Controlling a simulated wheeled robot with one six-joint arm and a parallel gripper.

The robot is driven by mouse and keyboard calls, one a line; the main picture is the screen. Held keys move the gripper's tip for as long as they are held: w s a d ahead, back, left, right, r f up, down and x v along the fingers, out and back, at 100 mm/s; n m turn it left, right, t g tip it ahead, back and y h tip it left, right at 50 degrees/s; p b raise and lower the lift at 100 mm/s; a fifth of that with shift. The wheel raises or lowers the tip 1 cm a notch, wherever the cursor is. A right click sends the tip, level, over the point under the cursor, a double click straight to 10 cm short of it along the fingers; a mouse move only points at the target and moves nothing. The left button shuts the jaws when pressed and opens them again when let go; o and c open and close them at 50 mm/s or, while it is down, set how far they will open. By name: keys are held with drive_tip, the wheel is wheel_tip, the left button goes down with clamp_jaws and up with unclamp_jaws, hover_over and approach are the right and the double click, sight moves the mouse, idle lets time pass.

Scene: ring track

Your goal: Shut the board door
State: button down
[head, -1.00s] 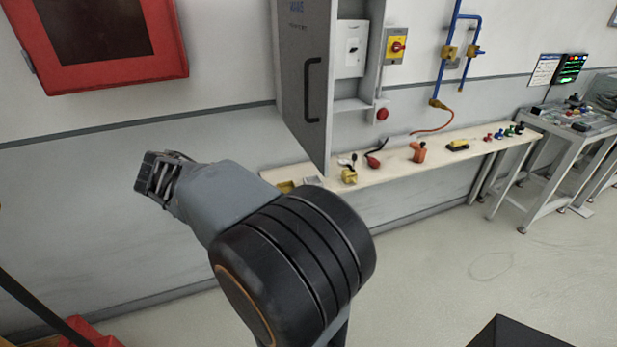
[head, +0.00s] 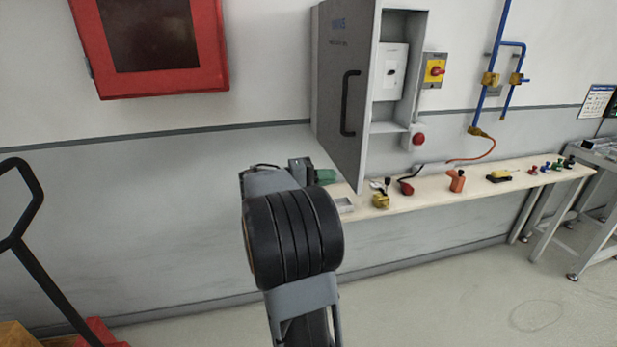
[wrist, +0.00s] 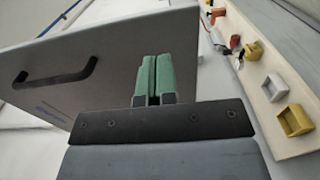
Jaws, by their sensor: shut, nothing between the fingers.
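The board door (head: 335,70) is a grey panel standing open at the left of the wall cabinet (head: 405,60), with a black bar handle (head: 348,103) on its face. My gripper (head: 325,176) has its green fingers close by the door's lower part in the head view; my wrist hides part of it. In the wrist view the fingers (wrist: 153,80) are shut together and empty, in front of the door's face (wrist: 110,60), near its right edge. The handle (wrist: 55,76) is to their left. I cannot tell whether the fingers touch the door.
A narrow shelf (head: 420,192) below the cabinet carries several small items, including a yellow block (head: 380,201) and an orange one (head: 457,181). A red-framed box (head: 215,45) hangs on the wall at left. A black cart handle (head: 40,255) stands at lower left.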

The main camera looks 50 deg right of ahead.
sight(353, 174)
drive_tip(key=x, duration=0.4)
drive_tip(key=shift+s+d+p, duration=0.1)
drive_tip(key=shift+p, duration=0.25)
drive_tip(key=shift+d, duration=0.1)
